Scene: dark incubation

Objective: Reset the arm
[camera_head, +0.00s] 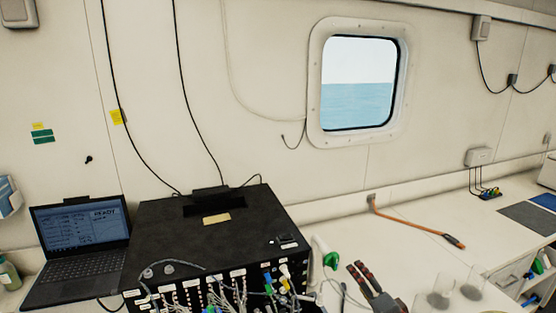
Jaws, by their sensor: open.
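My gripper (357,268) shows at the bottom edge, right of the black box, with its two dark, reddish fingers pointing up and to the left. The fingers are open and I see nothing held between them. The rest of my arm is mostly out of the picture. The gripper appears over the white bench (410,250); its height above it is hard to tell.
A black box (200,222) with many cables and plugs stands left of my gripper. Clear glass vessels (440,288) stand close on its right. A laptop (82,240) is at far left.

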